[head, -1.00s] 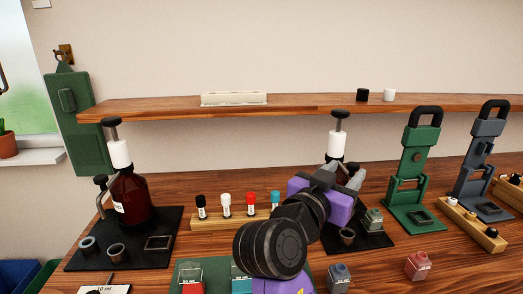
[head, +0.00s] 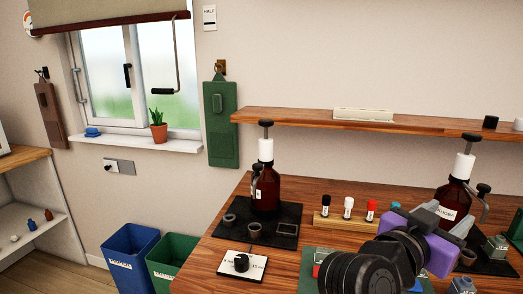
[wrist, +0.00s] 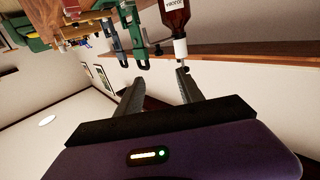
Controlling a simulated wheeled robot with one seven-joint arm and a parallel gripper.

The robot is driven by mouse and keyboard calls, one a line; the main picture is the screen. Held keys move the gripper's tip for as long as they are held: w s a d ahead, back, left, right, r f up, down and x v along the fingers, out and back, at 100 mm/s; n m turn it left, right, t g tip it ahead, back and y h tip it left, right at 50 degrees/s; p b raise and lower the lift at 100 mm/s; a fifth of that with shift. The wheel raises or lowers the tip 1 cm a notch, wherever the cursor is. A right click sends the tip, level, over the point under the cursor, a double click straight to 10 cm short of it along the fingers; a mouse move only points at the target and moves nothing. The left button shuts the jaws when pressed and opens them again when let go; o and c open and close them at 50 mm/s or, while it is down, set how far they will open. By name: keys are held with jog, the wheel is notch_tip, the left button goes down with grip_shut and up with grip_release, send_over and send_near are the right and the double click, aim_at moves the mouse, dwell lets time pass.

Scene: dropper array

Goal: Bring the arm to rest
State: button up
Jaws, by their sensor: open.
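My gripper (head: 462,224) is at the lower right of the head view, at the end of my purple and black arm, over the wooden workbench. In the wrist view my gripper (wrist: 158,88) shows two grey fingers spread apart with nothing between them. The right brown dispenser bottle (head: 454,200) stands just behind the gripper in the head view. The same kind of bottle (wrist: 174,15) shows at the top of the wrist view, beyond the fingertips. I cannot tell whether the gripper touches anything there.
The left brown bottle (head: 266,192) stands on a black mat (head: 284,240). A wooden rack (head: 330,222) holds several capped vials. Blue (head: 130,255) and green (head: 172,258) bins stand on the floor to the left.

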jog(key=w+a+r+n+t+y, duration=0.1)
jog(key=w+a+r+n+t, duration=0.2)
jog(key=w+t, duration=0.1)
jog(key=a+f+n+t+y, duration=0.4)
jog(key=a+n+y, duration=0.1)
jog(key=a+f+n+t+y, duration=0.1)
jog(key=a+n+t+y, duration=0.1)
jog(key=a+n, duration=0.1)
jog(key=shift+f+t+y+p, duration=0.35)
jog(key=shift+f+t+y, duration=0.05)
jog(key=s+a+f+n+y+p, duration=0.1)
jog(key=s+a+f+n+y, duration=0.2)
jog(key=s+f, duration=0.5)
jog(key=s+a+f+n+y+p, duration=0.1)
jog(key=s+a+f+y, duration=0.3)
jog(key=s, duration=0.7)
jog(key=s+d+f+m+g+p, duration=0.1)
jog(key=s+d+f+g, duration=0.1)
jog(key=s, duration=0.8)
jog(key=s+d+f+m+g+p, duration=0.1)
jog(key=s+d+f+g, duration=0.1)
jog(key=s, duration=0.9)
jog(key=shift+f+m+p, duration=0.3)
jog(key=shift+f+m, duration=0.1)
jog(key=shift+f, duration=0.15)
